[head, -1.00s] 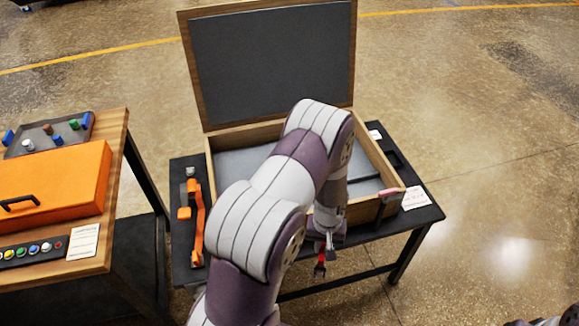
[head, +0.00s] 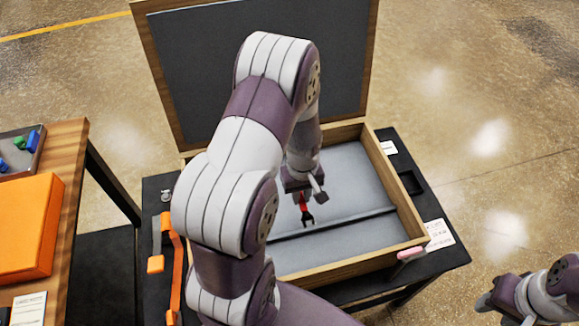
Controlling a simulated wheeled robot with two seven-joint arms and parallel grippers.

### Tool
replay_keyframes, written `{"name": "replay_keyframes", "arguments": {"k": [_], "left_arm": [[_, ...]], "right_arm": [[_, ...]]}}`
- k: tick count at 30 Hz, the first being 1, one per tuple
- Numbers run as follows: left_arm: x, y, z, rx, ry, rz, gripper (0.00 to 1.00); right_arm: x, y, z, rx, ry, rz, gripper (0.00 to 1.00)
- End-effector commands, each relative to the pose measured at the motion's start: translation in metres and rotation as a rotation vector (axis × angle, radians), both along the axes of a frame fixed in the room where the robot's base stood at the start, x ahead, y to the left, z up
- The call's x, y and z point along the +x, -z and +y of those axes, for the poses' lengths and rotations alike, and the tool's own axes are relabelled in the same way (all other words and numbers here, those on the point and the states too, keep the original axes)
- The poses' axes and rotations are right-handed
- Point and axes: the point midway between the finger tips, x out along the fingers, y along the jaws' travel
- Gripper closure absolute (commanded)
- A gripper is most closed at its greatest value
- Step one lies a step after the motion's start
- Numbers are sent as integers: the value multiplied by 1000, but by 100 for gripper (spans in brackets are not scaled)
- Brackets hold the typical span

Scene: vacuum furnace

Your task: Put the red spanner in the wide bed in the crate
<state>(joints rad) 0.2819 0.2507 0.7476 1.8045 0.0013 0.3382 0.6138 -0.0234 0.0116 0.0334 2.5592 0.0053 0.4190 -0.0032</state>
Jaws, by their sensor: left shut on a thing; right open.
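The open wooden crate (head: 408,203) stands on a black table with its lid up at the back. A dark divider (head: 345,221) splits its grey floor into a wider far bed (head: 350,175) and a narrower near bed (head: 355,240). My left gripper (head: 303,194) is shut on the red spanner (head: 304,205) and holds it over the crate, its dark jaw end hanging down near the divider in the picture. I cannot tell its exact height. My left arm hides the crate's left part. My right gripper (head: 484,301) is open and empty at the lower right, clear of the table.
An orange strap-like tool (head: 177,275) lies on the black table left of the crate. A pink-handled latch (head: 411,254) sits at the crate's near right corner, beside a white label (head: 438,234). A wooden bench (head: 62,165) with an orange case (head: 25,225) stands at the left.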

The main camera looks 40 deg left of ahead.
Motion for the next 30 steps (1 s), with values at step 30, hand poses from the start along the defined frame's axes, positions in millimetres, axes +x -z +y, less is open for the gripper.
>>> {"name": "replay_keyframes", "arguments": {"k": [30], "left_arm": [[91,111,70,0,1,0,100]], "right_arm": [[0,6,0,0,0,0,57]]}}
